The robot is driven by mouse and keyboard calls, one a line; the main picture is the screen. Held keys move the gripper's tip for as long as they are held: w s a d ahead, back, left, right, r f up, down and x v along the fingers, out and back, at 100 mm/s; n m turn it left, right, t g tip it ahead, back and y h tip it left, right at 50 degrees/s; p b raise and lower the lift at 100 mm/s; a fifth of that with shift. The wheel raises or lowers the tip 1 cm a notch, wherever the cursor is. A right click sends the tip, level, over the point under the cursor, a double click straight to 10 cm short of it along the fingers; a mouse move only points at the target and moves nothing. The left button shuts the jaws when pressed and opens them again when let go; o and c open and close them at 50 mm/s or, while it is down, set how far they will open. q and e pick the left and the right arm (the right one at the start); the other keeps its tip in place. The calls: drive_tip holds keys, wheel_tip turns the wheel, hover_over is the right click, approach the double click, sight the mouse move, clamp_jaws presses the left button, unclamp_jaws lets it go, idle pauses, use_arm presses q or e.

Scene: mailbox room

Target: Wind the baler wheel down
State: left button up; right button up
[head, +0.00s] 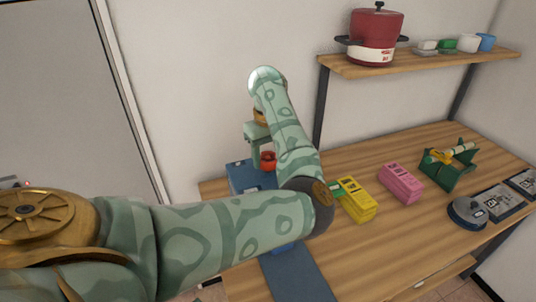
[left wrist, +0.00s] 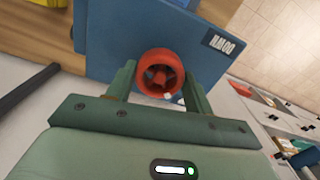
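The baler is a blue box-like body (head: 240,177) on the wooden table, partly hidden behind my left arm. Its small red wheel (head: 268,160) shows beside my left gripper (head: 261,152). In the left wrist view the red wheel (left wrist: 160,73) stands out from the blue panel (left wrist: 115,35), between the two green fingers of my left gripper (left wrist: 160,85). The fingers are apart, one on each side of the wheel; whether they touch its rim is hard to tell. A dark label (left wrist: 223,42) with white letters is on the panel. My right gripper is not in view.
A yellow bundle (head: 358,204) and a pink bundle (head: 401,183) lie right of the baler. A green holder (head: 449,171) and a round dark device (head: 467,212) stand farther right. A shelf (head: 400,63) with a red pot (head: 376,36) hangs above.

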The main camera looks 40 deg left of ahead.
use_arm(q)
drive_tip(key=c, duration=0.4)
